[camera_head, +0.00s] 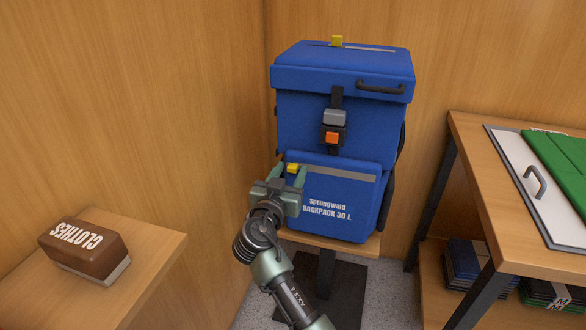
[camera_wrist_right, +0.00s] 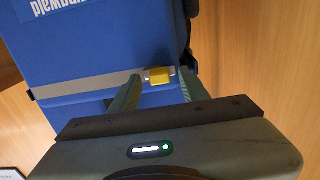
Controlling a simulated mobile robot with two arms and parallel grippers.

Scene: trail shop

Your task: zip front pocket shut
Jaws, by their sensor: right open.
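The blue backpack (camera_head: 345,130) stands upright on a wooden stand. Its front pocket (camera_head: 350,212) has a grey zip strip (camera_head: 345,172) along the top. The yellow zip pull (camera_head: 293,168) sits at the strip's left end. In the right wrist view the yellow pull (camera_wrist_right: 161,75) shows between the two green fingers, at the end of the grey strip (camera_wrist_right: 90,92). My right gripper (camera_head: 292,174) is open, with its fingers on either side of the pull; I cannot tell if they touch it. My left gripper is not in view.
A brown brush marked CLOTHES (camera_head: 80,245) lies on a wooden table (camera_head: 150,255) at left. A wooden table (camera_head: 480,150) at right holds a white board with a handle and a green item (camera_head: 560,155). Wooden walls stand close behind the backpack.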

